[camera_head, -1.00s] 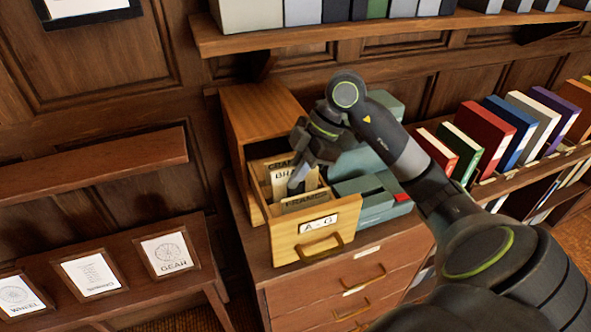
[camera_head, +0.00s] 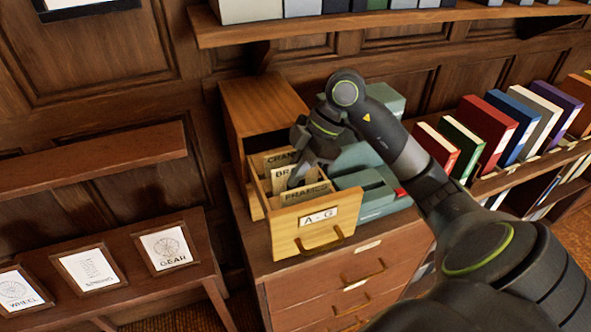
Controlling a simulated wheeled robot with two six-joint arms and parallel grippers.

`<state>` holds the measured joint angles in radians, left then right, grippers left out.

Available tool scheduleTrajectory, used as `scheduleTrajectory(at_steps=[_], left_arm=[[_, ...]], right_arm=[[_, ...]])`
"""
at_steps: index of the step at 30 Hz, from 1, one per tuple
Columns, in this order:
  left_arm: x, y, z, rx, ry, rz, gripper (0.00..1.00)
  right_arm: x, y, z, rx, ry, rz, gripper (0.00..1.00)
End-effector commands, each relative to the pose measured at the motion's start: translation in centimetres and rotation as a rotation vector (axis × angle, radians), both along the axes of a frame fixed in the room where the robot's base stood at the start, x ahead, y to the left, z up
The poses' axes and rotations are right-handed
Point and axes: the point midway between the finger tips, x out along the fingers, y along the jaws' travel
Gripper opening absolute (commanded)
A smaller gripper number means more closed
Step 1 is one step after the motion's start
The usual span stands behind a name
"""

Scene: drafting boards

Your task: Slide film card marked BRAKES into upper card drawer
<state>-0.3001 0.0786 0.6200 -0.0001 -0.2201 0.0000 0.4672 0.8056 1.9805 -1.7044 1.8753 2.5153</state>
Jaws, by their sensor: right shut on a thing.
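The BRAKES film card (camera_head: 282,174) is a pale tabbed card whose label shows only its first letters; the rest is hidden by my gripper. It stands in the open upper card drawer (camera_head: 289,236), a light wooden drawer labelled A - G. It sits between the card tabbed CRAN... (camera_head: 279,158) behind and the FRAMES card (camera_head: 305,193) in front. My right gripper (camera_head: 297,181) reaches down into the drawer from the right and is shut on the BRAKES card. The card's lower edge is hidden. My left gripper is not in view.
The wooden card cabinet (camera_head: 262,96) stands on a chest of drawers (camera_head: 350,258). Grey-green boxes (camera_head: 378,190) stand close to the drawer's right. A shelf (camera_head: 330,30) runs above. Books (camera_head: 487,130) line the right. Framed drawings (camera_head: 166,248) stand at lower left.

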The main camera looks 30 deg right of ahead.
Motion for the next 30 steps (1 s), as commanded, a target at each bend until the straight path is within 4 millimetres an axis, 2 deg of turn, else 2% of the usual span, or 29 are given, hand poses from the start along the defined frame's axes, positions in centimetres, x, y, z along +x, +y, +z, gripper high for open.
scheduleTrajectory(at_steps=[10,12,17,26,30], left_arm=[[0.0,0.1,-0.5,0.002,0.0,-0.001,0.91],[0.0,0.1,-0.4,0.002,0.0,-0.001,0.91],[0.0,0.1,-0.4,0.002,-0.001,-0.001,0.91],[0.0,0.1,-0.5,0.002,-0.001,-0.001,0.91],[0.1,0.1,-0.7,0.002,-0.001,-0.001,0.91]], right_arm=[[0.0,0.0,-0.8,0.0,0.0,0.0,0.0],[0.0,0.0,-0.7,0.0,0.0,0.0,0.13],[0.0,0.0,-0.7,0.0,0.0,0.0,0.32],[0.0,-0.1,-0.6,-0.001,-0.001,0.0,0.32],[0.0,-0.6,0.2,-0.004,-0.002,-0.001,0.32]])
